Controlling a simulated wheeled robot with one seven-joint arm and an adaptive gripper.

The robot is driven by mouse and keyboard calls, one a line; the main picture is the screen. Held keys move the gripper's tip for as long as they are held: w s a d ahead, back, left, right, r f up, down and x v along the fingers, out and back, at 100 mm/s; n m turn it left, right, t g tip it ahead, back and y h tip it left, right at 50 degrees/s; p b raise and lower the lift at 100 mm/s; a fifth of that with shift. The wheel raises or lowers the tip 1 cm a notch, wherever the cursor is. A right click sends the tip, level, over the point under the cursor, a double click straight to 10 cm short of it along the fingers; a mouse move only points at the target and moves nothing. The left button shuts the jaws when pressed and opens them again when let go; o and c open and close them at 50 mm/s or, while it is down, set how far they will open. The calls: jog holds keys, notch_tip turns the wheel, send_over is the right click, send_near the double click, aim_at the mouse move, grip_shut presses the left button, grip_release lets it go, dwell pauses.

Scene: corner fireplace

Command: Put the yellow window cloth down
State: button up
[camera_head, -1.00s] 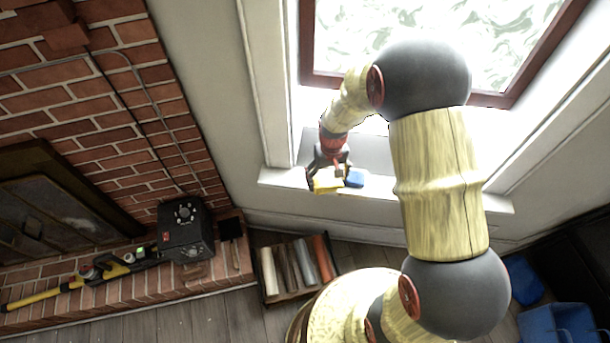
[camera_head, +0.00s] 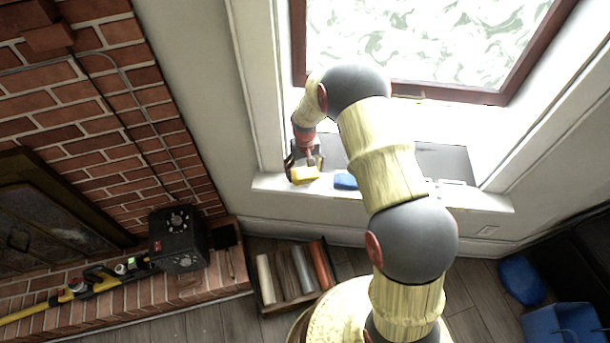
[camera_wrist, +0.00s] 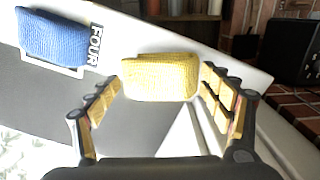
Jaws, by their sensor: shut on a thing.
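The yellow window cloth (camera_head: 305,175) is a small folded pad at my gripper (camera_head: 303,167), over the left end of the white window sill (camera_head: 440,197). In the wrist view the yellow cloth (camera_wrist: 160,77) sits between the two fingers of my gripper (camera_wrist: 160,95), which are shut on it. The sill's pale surface shows beneath and around it. I cannot tell whether the cloth touches the sill.
The window frame (camera_head: 450,92) rises behind the sill. A crate of several rolls (camera_head: 262,300) stands on the floor below. A black box (camera_head: 178,240) and a yellow-black tool (camera_head: 85,283) rest on the brick hearth. Blue bins (camera_head: 560,322) are at the lower right.

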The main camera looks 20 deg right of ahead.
jog(key=shift+f, duration=1)
jog(key=shift+f, duration=0.2)
jog(key=o, duration=1.1)
